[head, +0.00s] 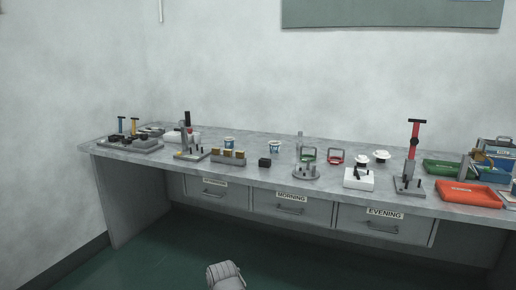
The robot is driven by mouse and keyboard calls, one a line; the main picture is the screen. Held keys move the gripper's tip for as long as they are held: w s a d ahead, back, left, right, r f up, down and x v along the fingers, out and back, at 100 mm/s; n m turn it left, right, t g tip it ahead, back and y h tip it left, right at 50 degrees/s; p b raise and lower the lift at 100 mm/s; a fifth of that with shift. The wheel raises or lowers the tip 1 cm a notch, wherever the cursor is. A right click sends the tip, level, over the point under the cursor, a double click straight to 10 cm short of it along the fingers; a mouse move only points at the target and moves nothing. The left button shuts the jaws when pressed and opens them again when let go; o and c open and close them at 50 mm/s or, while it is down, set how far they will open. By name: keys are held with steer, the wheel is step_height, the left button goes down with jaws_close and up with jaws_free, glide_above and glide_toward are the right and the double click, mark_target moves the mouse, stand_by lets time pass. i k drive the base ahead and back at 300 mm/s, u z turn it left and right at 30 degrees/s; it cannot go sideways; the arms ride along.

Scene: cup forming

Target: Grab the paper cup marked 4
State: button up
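Two small white paper cups with blue markings stand upright on the grey marble bench top (130,154), towards its back edge. The left cup (229,142) is behind a grey block with several brown pieces. The marks on both cups are too small to read, so I cannot tell which one bears a 4. My gripper is not in view. A pale ribbed part, likely of my own arm, shows at the bottom edge, well apart from the bench.
The grey block (228,157) and a small black block (265,162) stand in front of the cups. A grey round stand (306,171) and a red-handled press (412,155) are further right. Labelled drawers, including MORNING (292,206), are below. The green floor (170,250) is open.

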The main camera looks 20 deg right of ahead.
mark_target(274, 146)
steer(key=z, duration=0.05)
steer(key=i, duration=0.85)
steer(key=z, duration=0.4)
